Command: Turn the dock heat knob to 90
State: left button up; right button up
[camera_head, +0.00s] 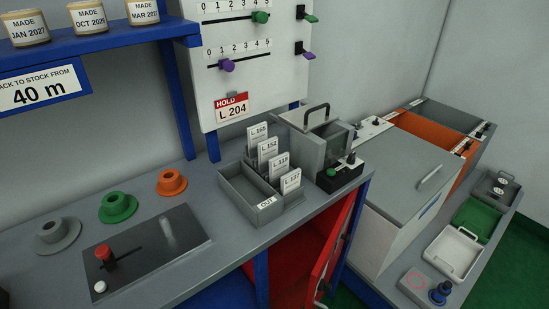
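No knob in view carries a readable heat label or a 90 mark, so I cannot tell which is the dock heat knob. A dark knob (351,157) and a green button (331,172) sit on the front of a grey machine (309,140) with a black handle. A red knob (104,254) stands on a dark slotted plate (150,250) at the lower left. Neither of my grippers is in view.
A grey card tray (262,210) stands mid-bench. Grey, green and orange flanged hubs (118,207) sit at left. A red cabinet door (335,250) hangs open below the bench. A large lidded bin (405,180) and several trays (455,250) fill the right side.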

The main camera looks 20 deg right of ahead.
aim_at(351, 160)
jog(key=z, duration=1.3)
